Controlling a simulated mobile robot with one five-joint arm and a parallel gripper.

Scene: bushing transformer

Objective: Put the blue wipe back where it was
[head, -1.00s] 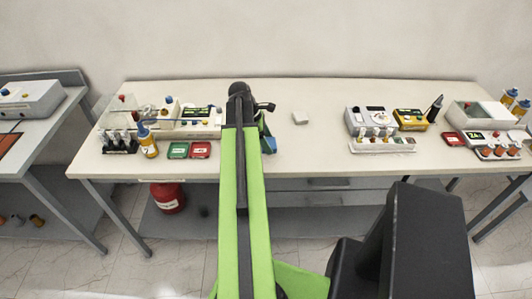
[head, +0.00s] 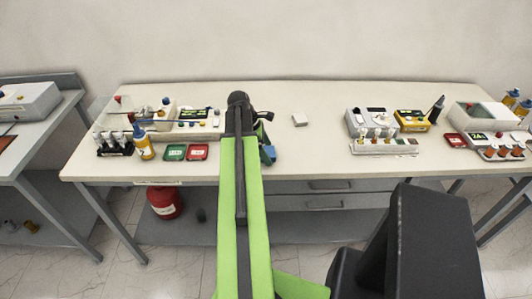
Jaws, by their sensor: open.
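A small blue piece (head: 268,153), which looks like the blue wipe, shows just right of my arm near the front of the long table. Part of it is hidden behind the arm, and I cannot tell whether it lies flat on the table. My gripper (head: 265,116) is at the far end of my green and black arm, over the middle of the table. It is open, but its fingertips are small and mostly hidden by the arm. I cannot tell whether it touches the blue piece.
A small white block (head: 300,119) lies right of my gripper. Green (head: 175,152) and red (head: 198,152) trays, bottles and a device stand left. Grey (head: 371,121) and yellow (head: 411,120) instruments stand right. The table between the white block and the grey instrument is clear.

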